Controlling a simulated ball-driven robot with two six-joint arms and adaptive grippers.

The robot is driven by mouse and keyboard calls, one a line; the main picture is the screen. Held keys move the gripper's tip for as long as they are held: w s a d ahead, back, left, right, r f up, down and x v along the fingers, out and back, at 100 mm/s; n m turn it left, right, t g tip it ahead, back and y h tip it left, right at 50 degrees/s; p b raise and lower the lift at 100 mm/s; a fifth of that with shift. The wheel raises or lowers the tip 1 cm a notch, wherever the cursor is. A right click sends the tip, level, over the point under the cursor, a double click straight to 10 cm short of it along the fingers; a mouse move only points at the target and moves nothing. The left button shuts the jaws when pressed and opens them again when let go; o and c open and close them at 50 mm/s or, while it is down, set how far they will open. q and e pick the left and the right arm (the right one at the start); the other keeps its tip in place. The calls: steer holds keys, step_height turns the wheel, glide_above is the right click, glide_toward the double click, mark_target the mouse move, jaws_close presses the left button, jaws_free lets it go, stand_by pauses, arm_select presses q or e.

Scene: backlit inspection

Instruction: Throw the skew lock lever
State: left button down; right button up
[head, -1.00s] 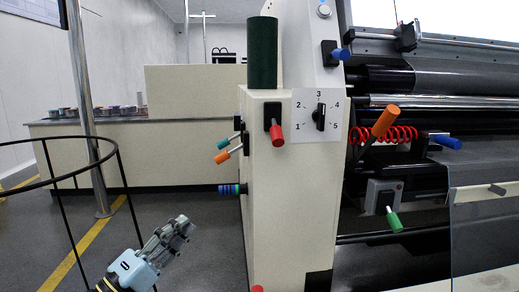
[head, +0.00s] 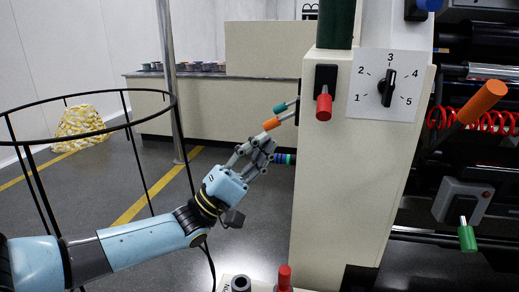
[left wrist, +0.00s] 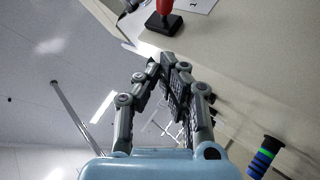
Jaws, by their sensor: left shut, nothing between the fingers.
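No readable label marks which lever is the skew lock. A red lever (head: 324,106) on a black plate hangs downward on the cream cabinet's front, left of the dial. It also shows at the top of the left wrist view (left wrist: 166,7). A teal lever (head: 283,107) and an orange lever (head: 272,124) stick out from the cabinet's left side. My left gripper (head: 262,147) is shut and empty, just below the orange lever in the picture and lower left of the red one. Its fingers (left wrist: 166,62) point toward the cabinet in the wrist view. My right gripper is not in view.
A numbered dial (head: 388,88) is right of the red lever. A striped blue-green handle (head: 284,159) juts out beside my fingers. A large orange lever (head: 482,101) and a green lever (head: 466,237) are on the machine at right.

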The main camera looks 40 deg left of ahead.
mark_target(325, 100)
arm_select(q)
steer(key=w+d+r+p, duration=0.1)
steer(key=w+d+r, duration=0.3)
steer(key=d+r, duration=0.1)
steer(key=shift+w+r, duration=0.2)
steer(key=shift+r, duration=0.1)
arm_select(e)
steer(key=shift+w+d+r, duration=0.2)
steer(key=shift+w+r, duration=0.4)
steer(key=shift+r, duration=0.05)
